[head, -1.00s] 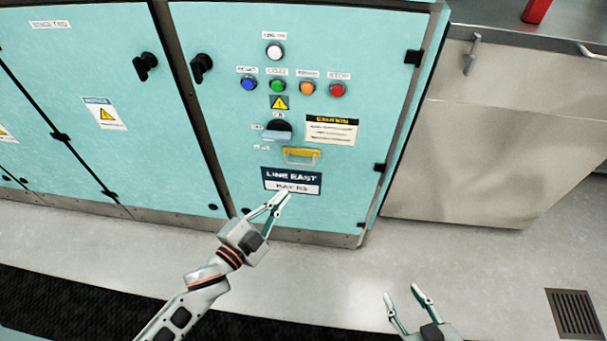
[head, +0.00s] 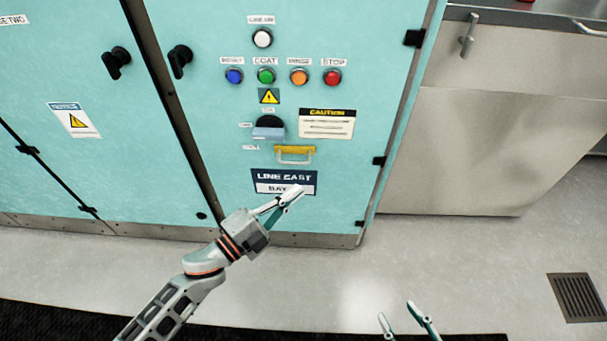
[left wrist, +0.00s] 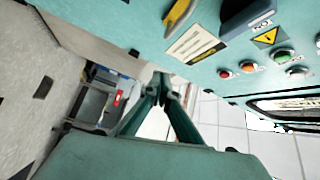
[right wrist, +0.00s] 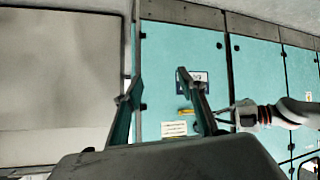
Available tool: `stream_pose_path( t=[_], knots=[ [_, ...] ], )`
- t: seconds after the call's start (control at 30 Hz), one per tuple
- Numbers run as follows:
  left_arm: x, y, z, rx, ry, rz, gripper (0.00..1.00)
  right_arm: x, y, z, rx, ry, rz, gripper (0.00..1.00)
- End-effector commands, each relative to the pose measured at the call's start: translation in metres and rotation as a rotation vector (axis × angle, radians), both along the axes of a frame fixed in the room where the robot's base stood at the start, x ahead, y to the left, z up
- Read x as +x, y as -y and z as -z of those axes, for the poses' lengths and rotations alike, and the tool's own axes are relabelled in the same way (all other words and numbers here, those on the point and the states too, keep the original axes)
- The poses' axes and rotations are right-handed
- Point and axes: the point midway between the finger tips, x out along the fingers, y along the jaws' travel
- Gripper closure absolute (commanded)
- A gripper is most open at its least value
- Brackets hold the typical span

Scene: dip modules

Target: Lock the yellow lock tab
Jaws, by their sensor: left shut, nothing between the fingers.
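The yellow lock tab (head: 294,150) is a yellow bar with a pale loop below it, on the teal cabinet door (head: 215,130) under a dark rotary handle (head: 269,127). It also shows in the left wrist view (left wrist: 178,14) and small in the right wrist view (right wrist: 186,112). My right gripper (head: 398,315) is open and empty, low in the head view, well away from the cabinet.
Blue, green, orange and red buttons (head: 333,77) sit above the handle, with a white one (head: 262,38) higher. A caution label (head: 327,123) is right of the handle. A steel counter (head: 500,130) stands right of the cabinet. The floor in front is clear, with a drain grate (head: 578,297).

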Motion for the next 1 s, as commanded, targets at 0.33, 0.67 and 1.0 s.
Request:
stream_pose_path(
  t=[0.33,0.67,1.0],
  knots=[
    [0.038,0.038,-0.005,-0.003,-0.001,0.001,1.0,-0.004,-0.001,0.007,0.002,-0.013,-0.001,0.6],
    [0.076,0.053,0.001,0.003,-0.006,-0.003,1.0,-0.001,-0.006,0.004,0.019,-0.002,-0.003,0.6],
    [0.086,0.033,0.003,-0.001,-0.002,-0.001,1.0,0.008,-0.018,-0.008,0.056,0.029,-0.007,0.6]
  ],
)
